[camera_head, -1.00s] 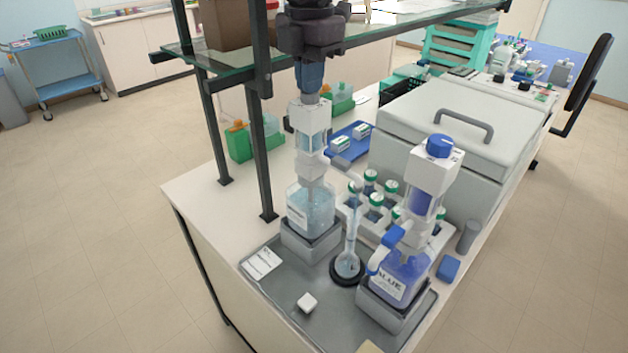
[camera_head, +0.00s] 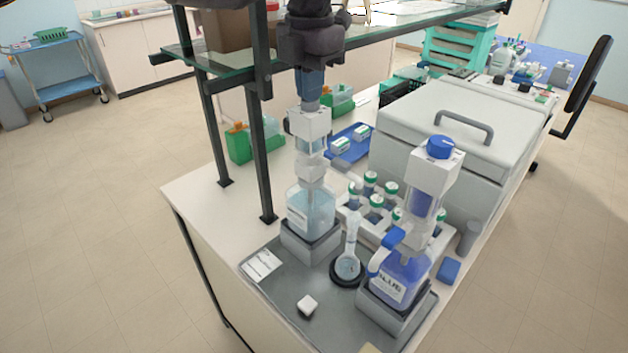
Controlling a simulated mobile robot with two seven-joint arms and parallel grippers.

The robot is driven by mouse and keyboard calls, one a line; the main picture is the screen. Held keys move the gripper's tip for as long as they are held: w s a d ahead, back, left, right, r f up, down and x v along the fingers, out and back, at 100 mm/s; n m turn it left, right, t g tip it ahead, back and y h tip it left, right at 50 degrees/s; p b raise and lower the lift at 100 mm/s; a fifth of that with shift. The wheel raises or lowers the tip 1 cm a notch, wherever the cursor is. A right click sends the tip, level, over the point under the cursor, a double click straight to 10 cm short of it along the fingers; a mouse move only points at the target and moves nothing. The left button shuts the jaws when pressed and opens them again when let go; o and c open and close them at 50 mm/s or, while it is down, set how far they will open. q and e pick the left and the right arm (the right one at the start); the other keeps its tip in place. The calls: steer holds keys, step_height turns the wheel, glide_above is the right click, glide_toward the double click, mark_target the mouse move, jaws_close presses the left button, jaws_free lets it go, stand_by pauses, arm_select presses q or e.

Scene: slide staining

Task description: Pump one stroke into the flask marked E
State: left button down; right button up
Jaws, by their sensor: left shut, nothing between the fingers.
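A dispenser bottle (camera_head: 310,212) with pale liquid stands upright on a grey block in the tray. A white pump head (camera_head: 311,122) is on its top, with a grey-blue knob (camera_head: 309,88) above. My left gripper (camera_head: 311,66) is shut and upright, directly over the knob and seemingly touching it; the exact contact is hidden. A small clear long-necked flask (camera_head: 348,265) stands in a black ring (camera_head: 346,281) between this bottle and a blue-filled dispenser (camera_head: 405,272). I cannot read a letter on the flask. My right gripper is not in view.
The grey tray (camera_head: 275,290) holds a white label card (camera_head: 261,266) and a small white block (camera_head: 307,305). Behind are a rack of green-capped vials (camera_head: 376,205) and a large grey lidded box (camera_head: 440,115). A glass shelf (camera_head: 400,30) runs above the bench, close to my left arm.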

arm_select(q)
steer(key=shift+f, duration=0.15)
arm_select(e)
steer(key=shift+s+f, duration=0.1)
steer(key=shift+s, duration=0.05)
arm_select(q)
steer(key=shift+r+p, duration=0.4)
steer(key=shift+r, duration=0.2)
steer(key=shift+r+p, duration=0.45)
steer(key=shift+r, duration=0.35)
steer(key=shift+r+p, duration=0.5)
steer(key=shift+r, duration=0.3)
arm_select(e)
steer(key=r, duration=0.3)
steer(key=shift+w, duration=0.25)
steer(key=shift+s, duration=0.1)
